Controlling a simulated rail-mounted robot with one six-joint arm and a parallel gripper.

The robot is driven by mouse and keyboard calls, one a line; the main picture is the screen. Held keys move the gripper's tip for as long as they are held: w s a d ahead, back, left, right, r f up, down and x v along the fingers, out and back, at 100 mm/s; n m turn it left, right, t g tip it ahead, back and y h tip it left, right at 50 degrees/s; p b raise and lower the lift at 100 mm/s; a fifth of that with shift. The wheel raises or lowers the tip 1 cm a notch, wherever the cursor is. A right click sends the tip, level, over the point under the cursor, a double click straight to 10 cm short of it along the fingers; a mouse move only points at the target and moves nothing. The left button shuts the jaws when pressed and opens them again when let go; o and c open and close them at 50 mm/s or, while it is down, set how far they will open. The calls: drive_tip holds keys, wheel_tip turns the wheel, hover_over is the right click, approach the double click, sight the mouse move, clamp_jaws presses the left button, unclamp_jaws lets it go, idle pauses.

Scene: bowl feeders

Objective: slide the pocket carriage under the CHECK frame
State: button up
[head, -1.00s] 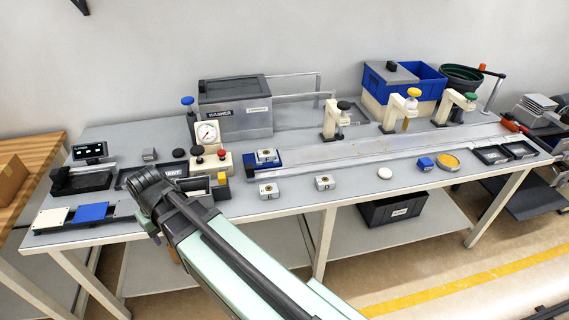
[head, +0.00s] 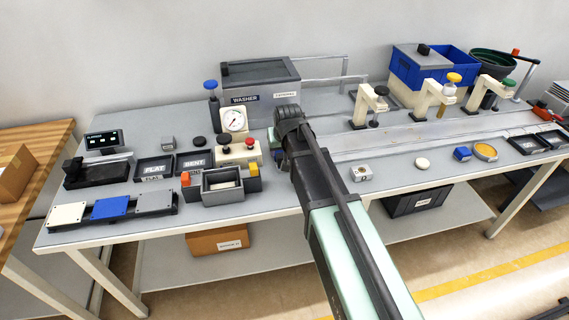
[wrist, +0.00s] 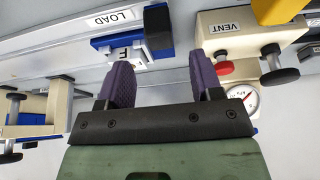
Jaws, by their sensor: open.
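My gripper (wrist: 163,78) is open, its two purple fingers apart with nothing between them in the wrist view. The pocket carriage (wrist: 106,43), a blue block with a black knob (wrist: 158,26) beside it, sits near the LOAD label (wrist: 112,18), ahead of the left finger. In the head view my arm hides most or all of the carriage. Three cream frames stand along the rail (head: 400,138), with black (head: 368,104), yellow (head: 437,95) and green (head: 489,92) knobs. I cannot read which is CHECK.
The VENT box (wrist: 240,35) and the dial gauge (wrist: 243,97) are close on the right in the wrist view. The WASHER box (head: 262,82) stands behind. A small metal block (head: 361,173) and a white disc (head: 422,163) lie in front of the rail.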

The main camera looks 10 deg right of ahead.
sight(282, 156)
drive_tip(key=b+x, duration=0.5)
drive_tip(key=x, duration=0.2)
drive_tip(key=shift+d+f, duration=0.1)
drive_tip(key=shift+f, duration=0.2)
drive_tip(key=shift+r, duration=0.15)
clamp_jaws()
